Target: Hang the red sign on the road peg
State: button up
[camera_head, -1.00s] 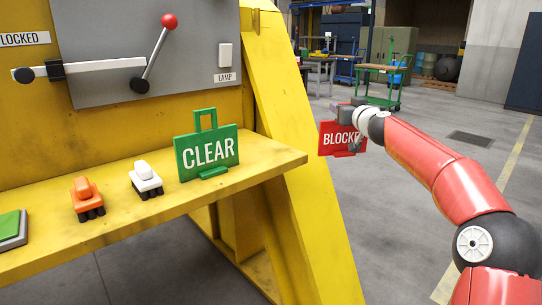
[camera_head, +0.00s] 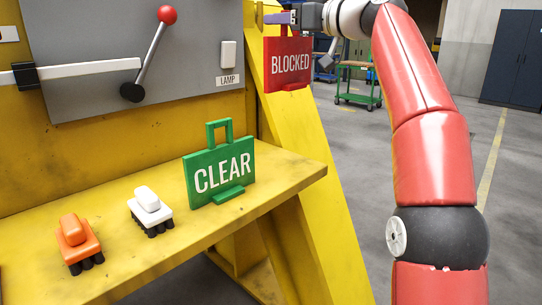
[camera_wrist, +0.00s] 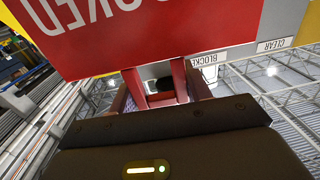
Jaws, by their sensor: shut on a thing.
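The red sign (camera_head: 287,64), lettered BLOCKED, hangs upright below my gripper (camera_head: 288,18) in the head view, in front of the slanted yellow beam and clear of the ledge. My gripper is shut on its handle. In the wrist view the red sign (camera_wrist: 150,32) fills the top, its lettering upside down, and its red handle posts run down between the fingers of my gripper (camera_wrist: 160,88). I cannot make out the road peg in either view.
A green CLEAR sign (camera_head: 219,174) stands on the yellow ledge (camera_head: 285,178), beside a white toy-like piece (camera_head: 149,206) and an orange one (camera_head: 76,240). A grey panel (camera_head: 95,80) carries a red-knobbed lever (camera_head: 150,52) and a lamp switch (camera_head: 228,55). Open floor lies right.

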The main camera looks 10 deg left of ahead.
jog(key=shift+r, duration=0.1)
dwell(0.3)
notch_tip(320, 180, down, 20)
jog(key=b, duration=0.5)
jog(key=shift+r, duration=0.15)
